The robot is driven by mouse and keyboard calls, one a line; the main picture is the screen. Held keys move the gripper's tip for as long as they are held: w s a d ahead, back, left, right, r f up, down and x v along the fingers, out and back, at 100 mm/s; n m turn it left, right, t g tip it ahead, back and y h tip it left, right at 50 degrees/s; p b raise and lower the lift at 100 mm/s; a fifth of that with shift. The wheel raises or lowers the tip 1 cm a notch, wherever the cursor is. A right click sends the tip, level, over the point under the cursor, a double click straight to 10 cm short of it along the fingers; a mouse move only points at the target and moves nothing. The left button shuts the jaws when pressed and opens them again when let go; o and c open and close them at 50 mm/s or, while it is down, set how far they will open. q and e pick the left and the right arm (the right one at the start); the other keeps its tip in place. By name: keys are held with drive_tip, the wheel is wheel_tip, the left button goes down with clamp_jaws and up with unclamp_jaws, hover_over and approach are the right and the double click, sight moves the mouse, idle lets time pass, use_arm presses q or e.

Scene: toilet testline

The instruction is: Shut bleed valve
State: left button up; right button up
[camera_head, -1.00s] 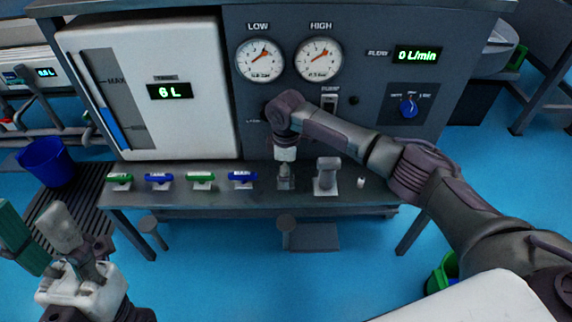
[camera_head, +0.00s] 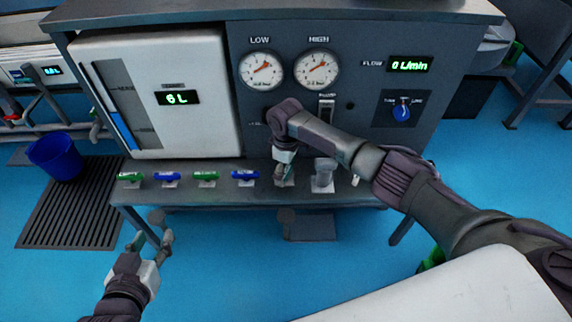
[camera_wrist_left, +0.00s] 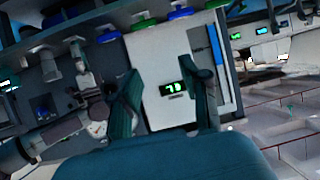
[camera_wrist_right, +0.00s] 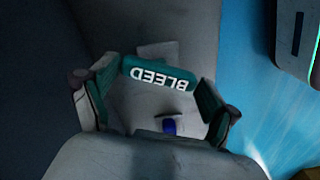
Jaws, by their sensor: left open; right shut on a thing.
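The bleed valve handle (camera_wrist_right: 158,74) is a teal bar with the white word BLEED, seen upside down in the right wrist view. My right gripper (camera_wrist_right: 156,84) has one finger at each end of this bar and is shut on it. In the head view my right gripper (camera_head: 284,178) points down at the bench ledge, right of the coloured valve handles, and hides the bleed handle. My left gripper (camera_head: 153,240) is open and empty, low in front of the bench at the left. Its two teal fingers stand apart in the left wrist view (camera_wrist_left: 166,85).
Green and blue valve handles (camera_head: 206,175) line the ledge left of my right gripper. A grey post (camera_head: 324,172) stands close on its right. The tank panel (camera_head: 205,115) reads 6 L; the flow display (camera_head: 409,65) reads 0 L/min. A blue bucket (camera_head: 55,156) stands at left.

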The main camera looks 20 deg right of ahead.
drive_tip(key=shift+r+m+p, duration=0.15)
drive_tip(key=shift+m+p, duration=0.55)
drive_tip(key=shift+p, duration=0.1)
drive_tip(key=shift+m+p, duration=0.8)
drive_tip(key=shift+p, duration=0.1)
use_arm(q)
drive_tip(key=s+a+f+g+y+p, duration=0.1)
drive_tip(key=s+a+f+g, duration=0.1)
drive_tip(key=s+g, duration=0.35)
drive_tip(key=s+a+f+g+y+p, duration=0.1)
drive_tip(key=s+a+f+g, duration=0.2)
drive_tip(key=s, duration=0.5)
use_arm(e)
drive_tip(key=shift+a+m, duration=0.1)
drive_tip(key=shift+m, duration=0.8)
drive_tip(key=m+p, duration=0.2)
drive_tip(key=m, duration=0.3)
drive_tip(key=shift+m+p, duration=0.3)
drive_tip(key=shift+m, duration=0.1)
use_arm(q)
wheel_tip(320, 180, down, 14)
drive_tip(key=w+g, duration=0.1)
drive_tip(key=shift+w+d+p, duration=0.3)
drive_tip(key=shift+d, duration=0.1)
use_arm(e)
drive_tip(key=shift+m, duration=1.3)
drive_tip(key=o, duration=0.9)
